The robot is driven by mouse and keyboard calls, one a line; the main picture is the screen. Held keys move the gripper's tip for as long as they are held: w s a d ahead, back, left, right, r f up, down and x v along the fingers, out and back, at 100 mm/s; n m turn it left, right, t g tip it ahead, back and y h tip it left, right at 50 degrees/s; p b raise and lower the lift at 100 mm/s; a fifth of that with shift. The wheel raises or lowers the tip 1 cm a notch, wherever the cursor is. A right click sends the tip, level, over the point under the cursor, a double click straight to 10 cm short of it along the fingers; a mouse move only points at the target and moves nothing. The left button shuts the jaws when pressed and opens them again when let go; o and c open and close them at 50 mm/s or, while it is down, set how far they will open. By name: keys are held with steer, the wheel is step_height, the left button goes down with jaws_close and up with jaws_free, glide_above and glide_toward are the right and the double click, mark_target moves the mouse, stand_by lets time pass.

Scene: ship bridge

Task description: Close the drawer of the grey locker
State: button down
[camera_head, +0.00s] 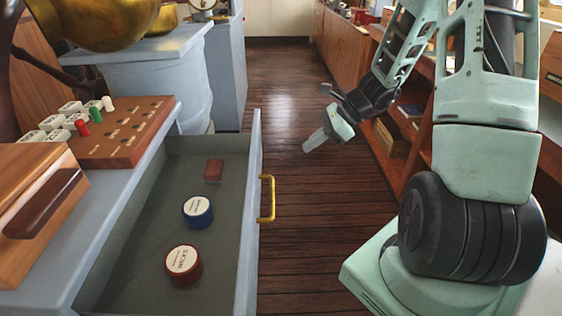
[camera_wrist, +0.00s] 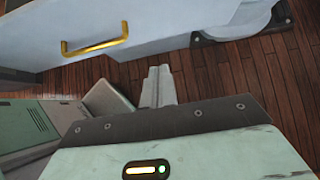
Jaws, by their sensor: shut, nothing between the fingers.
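The grey locker's drawer (camera_head: 225,250) is pulled out, and its open top shows in the head view. A yellow handle (camera_head: 271,198) is on the drawer's front face; it also shows in the wrist view (camera_wrist: 95,45). Inside the drawer are a blue round tin (camera_head: 198,211), a red round tin (camera_head: 184,264) and a small reddish-brown block (camera_head: 213,170). My gripper (camera_head: 308,146) is shut and empty, to the right of the drawer front and beyond the handle, apart from both. In the wrist view its fingertips (camera_wrist: 158,70) point toward the drawer front, with floor between.
The grey locker's top (camera_head: 60,232) carries a wooden board (camera_head: 120,128) with pegs and a wooden box (camera_head: 30,205). A grey pedestal (camera_head: 150,70) stands behind. Wooden shelving (camera_head: 355,50) lines the right. The plank floor (camera_head: 285,95) between is clear.

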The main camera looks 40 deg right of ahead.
steer(key=w+a+r+b+x, duration=0.1)
steer(key=r+x, duration=0.1)
steer(key=x, duration=1)
steer(key=shift+w+a+f+b, duration=0.15)
steer(key=shift+w+a+b, duration=0.15)
steer(key=shift+a, duration=0.25)
steer(key=w+a, duration=0.4)
steer(key=a, duration=0.2)
steer(key=w+a, duration=0.5)
steer(key=a, duration=0.2)
steer(key=w+a, duration=0.5)
steer(key=a, duration=0.1)
steer(key=shift+w+a, duration=0.1)
steer(key=shift+a, duration=0.25)
steer(key=shift+w+a, duration=0.1)
steer(key=shift+a, duration=0.15)
steer(key=shift+a, duration=0.1)
